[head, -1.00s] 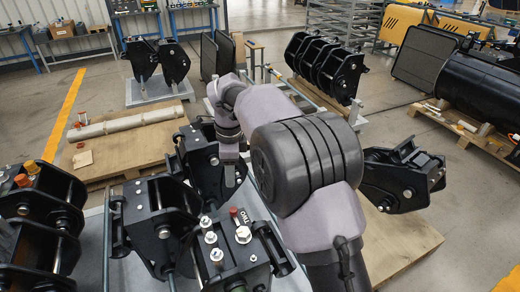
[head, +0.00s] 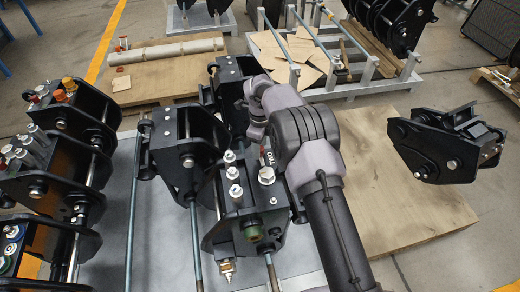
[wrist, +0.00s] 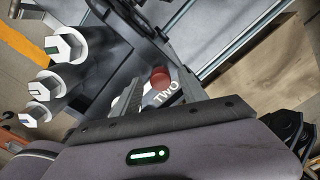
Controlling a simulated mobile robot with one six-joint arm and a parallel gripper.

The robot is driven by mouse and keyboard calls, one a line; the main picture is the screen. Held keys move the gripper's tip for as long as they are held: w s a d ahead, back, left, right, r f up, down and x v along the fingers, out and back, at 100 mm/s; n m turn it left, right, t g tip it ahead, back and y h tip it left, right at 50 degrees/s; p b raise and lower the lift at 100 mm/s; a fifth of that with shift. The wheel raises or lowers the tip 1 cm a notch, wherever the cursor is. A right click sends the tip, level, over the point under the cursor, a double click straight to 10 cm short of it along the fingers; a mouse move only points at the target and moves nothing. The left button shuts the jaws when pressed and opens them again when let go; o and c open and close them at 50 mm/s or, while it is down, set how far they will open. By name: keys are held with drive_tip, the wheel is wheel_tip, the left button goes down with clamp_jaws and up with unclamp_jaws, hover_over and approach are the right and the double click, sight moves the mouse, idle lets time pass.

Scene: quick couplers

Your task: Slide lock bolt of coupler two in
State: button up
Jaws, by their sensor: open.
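Coupler two (head: 232,215) is a black block with a white "TWO" label and several silver hex bolts on top, standing on the grey stand in the head view. In the wrist view its label (wrist: 167,93) sits just beyond my gripper (wrist: 158,90). A round red end (wrist: 160,78), perhaps of the lock bolt, shows beside the label, close to the jaws. I cannot tell if they touch it. My gripper is open with nothing seen held in it.
More black couplers (head: 55,150) stand at the left, with another (head: 185,145) close behind coupler two. A separate black coupler (head: 445,145) lies on a wooden pallet (head: 420,215) at the right. Large hex bolts (wrist: 62,47) rise close at the left in the wrist view.

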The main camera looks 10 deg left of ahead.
drive_tip(key=shift+f, duration=0.15)
clamp_jaws()
idle(1.4)
